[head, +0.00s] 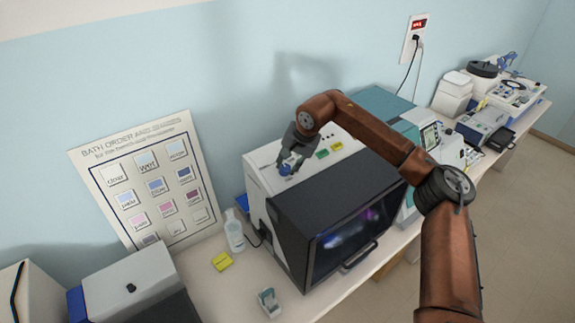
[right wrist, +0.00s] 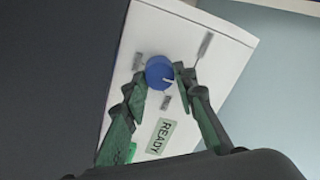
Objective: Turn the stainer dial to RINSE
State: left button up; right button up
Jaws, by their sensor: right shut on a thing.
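The stainer (head: 345,215) stands on the bench, a white body with a dark front hood and a window. Its blue dial (right wrist: 159,72) sits on the white panel in the right wrist view, with a pale pointer mark and small grey labels around it, too blurred to read. In the head view the dial (head: 286,169) shows only partly under my gripper. My right gripper (right wrist: 161,76) is shut on the dial, one finger on each side. In the head view my right gripper (head: 293,158) reaches down at the panel's left end. My left gripper is not in view.
A green READY label (right wrist: 161,136) is on the panel. A clear bottle (head: 234,230), a yellow block (head: 222,261) and a small grey item (head: 268,302) stand left of the stainer. A bath-order chart (head: 128,160) leans on the wall. More instruments (head: 490,120) stand at the right.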

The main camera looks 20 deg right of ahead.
jog(key=shift+f, duration=0.1)
jog(key=shift+c, duration=0.2)
jog(key=o, duration=1.2)
jog(key=shift+c, duration=0.2)
jog(key=v, duration=1.2)
